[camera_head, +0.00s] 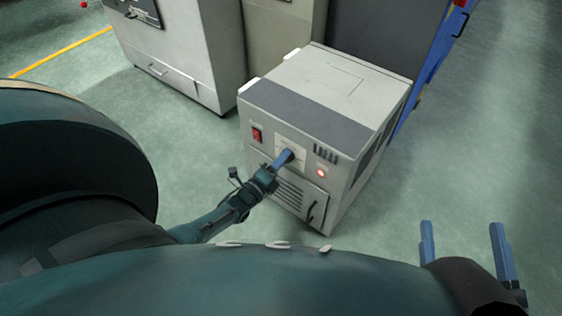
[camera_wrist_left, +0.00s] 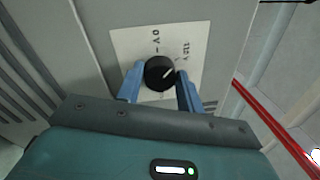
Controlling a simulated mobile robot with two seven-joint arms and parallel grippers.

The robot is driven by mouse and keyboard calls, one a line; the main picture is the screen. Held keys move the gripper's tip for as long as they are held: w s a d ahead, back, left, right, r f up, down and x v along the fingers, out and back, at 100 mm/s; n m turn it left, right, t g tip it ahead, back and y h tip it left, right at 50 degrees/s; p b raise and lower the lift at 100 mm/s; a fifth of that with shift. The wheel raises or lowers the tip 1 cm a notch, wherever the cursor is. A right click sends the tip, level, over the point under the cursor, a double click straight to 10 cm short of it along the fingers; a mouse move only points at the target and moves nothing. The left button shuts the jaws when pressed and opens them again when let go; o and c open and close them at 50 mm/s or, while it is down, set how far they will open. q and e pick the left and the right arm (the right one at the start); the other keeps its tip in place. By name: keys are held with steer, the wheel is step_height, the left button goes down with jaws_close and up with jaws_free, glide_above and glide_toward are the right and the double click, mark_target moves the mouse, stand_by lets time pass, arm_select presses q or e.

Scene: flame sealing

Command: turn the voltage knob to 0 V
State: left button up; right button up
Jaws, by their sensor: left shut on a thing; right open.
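The voltage knob (camera_wrist_left: 160,73) is black and round with a white pointer line, on a white label plate (camera_wrist_left: 186,36) with printed markings. One marking reads like "0 V"; another, near the line's end, is hard to read. My left gripper (camera_wrist_left: 160,82) has its two blue fingers on either side of the knob and is shut on it. In the head view my left gripper (camera_head: 284,158) reaches the front of the grey cabinet (camera_head: 322,85) and hides most of the knob. My right gripper (camera_head: 462,243) is open and empty at the lower right, away from the cabinet.
The cabinet front has a red switch (camera_head: 257,134), a lit red lamp (camera_head: 321,173), a vent grille and a dark handle (camera_head: 312,212). Larger grey cabinets (camera_head: 180,45) and a blue frame (camera_head: 432,62) stand behind. The floor to the right is clear.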

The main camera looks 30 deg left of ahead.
arm_select(q)
steer(key=n+y, duration=0.1)
steer(key=n, duration=0.8)
steer(key=shift+d+f, duration=0.1)
steer(key=shift+d, duration=0.05)
steer(key=shift+n, duration=0.4)
steer(key=o, duration=1)
steer(key=shift+s, duration=0.1)
